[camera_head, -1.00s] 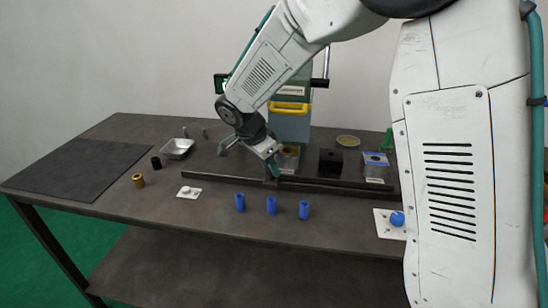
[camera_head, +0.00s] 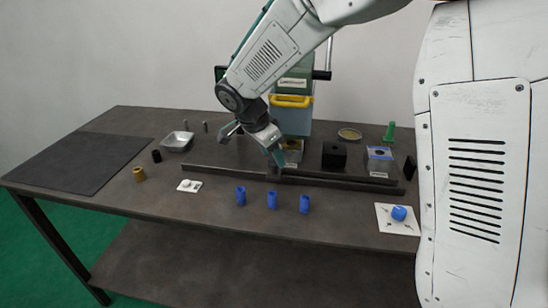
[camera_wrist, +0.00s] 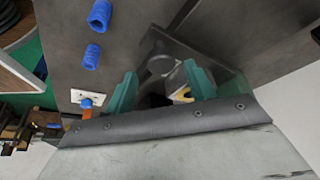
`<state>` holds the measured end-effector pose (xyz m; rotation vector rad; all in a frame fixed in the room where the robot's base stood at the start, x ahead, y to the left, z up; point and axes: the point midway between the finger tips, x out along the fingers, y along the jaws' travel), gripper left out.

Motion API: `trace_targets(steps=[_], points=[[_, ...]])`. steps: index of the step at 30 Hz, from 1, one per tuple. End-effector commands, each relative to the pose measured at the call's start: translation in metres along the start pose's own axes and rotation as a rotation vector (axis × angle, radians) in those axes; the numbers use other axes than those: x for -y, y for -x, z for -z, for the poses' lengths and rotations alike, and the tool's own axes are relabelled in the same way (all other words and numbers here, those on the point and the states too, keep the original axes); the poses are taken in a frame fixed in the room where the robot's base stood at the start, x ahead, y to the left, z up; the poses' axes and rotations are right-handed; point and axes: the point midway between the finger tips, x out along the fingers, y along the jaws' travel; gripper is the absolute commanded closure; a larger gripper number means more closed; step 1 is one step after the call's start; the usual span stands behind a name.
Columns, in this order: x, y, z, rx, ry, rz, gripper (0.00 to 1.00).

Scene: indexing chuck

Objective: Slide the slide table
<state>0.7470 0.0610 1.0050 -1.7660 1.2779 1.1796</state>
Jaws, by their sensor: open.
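The slide table appears to be the long dark rail assembly (camera_head: 225,174) along the middle of the bench. A metal block (camera_head: 291,158), a black block (camera_head: 334,156) and a blue-topped block (camera_head: 380,162) stand along it. My gripper (camera_head: 262,146) is over the assembly's front, left of the metal block. In the wrist view my gripper (camera_wrist: 162,92) has its green fingers spread apart. A dark round knob (camera_wrist: 161,65) shows just beyond and between the fingertips. I cannot tell whether the fingers touch it.
A white plate with a blue knob (camera_head: 399,213) lies at right, a small white plate (camera_head: 189,186) at left. A metal tray (camera_head: 178,142) and dark mat (camera_head: 75,163) lie farther left. A green press (camera_head: 293,85) stands behind.

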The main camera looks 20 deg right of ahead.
Motion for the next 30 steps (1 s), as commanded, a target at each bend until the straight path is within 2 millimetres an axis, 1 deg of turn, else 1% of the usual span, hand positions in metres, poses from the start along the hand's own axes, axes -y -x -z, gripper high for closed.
trace_targets(steps=[1,3,6,9,11,14,23,26,28,30], points=[[0.000,0.010,0.000,0.000,0.000,0.003,0.45],[0.001,0.023,0.001,-0.001,-0.002,0.003,0.45],[0.000,0.038,0.001,0.000,-0.001,0.001,0.45],[0.000,0.050,0.001,-0.001,-0.001,0.001,0.45],[0.000,0.054,0.002,-0.001,-0.001,0.000,0.45],[0.000,0.057,0.002,-0.001,-0.001,-0.001,0.45],[0.000,0.057,0.001,-0.001,0.009,-0.002,0.45],[-0.001,0.057,0.001,-0.001,0.073,-0.004,0.45],[-0.003,0.056,0.000,0.006,0.160,-0.013,0.45],[-0.013,0.049,-0.005,0.024,0.287,-0.040,0.45]])
